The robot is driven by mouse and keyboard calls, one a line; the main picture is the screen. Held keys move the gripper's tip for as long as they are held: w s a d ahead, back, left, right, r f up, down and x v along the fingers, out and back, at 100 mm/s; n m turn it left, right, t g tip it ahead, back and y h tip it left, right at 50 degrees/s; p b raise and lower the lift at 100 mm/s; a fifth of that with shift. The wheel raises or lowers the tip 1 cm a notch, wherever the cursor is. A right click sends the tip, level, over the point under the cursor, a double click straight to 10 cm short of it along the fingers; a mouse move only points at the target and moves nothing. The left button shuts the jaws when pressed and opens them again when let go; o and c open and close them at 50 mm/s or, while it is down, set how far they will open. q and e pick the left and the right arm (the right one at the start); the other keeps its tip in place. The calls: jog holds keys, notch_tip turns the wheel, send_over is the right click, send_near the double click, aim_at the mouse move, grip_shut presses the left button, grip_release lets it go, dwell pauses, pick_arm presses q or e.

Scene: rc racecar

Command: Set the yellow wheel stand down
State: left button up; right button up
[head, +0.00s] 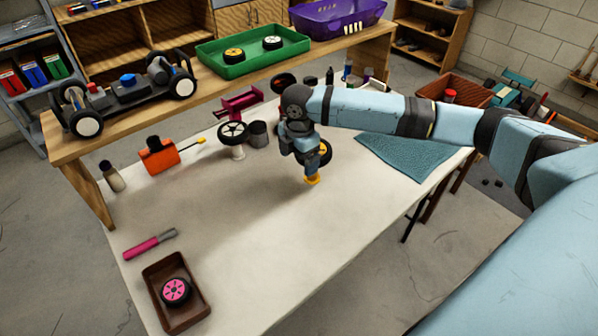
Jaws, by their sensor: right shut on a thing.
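The yellow wheel stand (312,180) shows its yellow foot below my right gripper (309,160), near the middle of the white table. A black wheel with yellow spokes (325,152) is at the gripper, partly hidden behind it. My right gripper points down and is shut on the yellow wheel stand; the fingers hide most of its post. I cannot tell whether the foot touches the tabletop. My left gripper is out of view.
A teal mat (408,158) lies right. A brown tray (160,268) holds a pink wheel (175,290) at front left. The table's front middle (260,240) is clear.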

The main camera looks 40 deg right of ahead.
notch_tip(320, 180, down, 5)
jog(key=shift+f, duration=0.1)
dwell(0.3)
jog(key=o, duration=0.7)
jog(key=shift+f, duration=0.1)
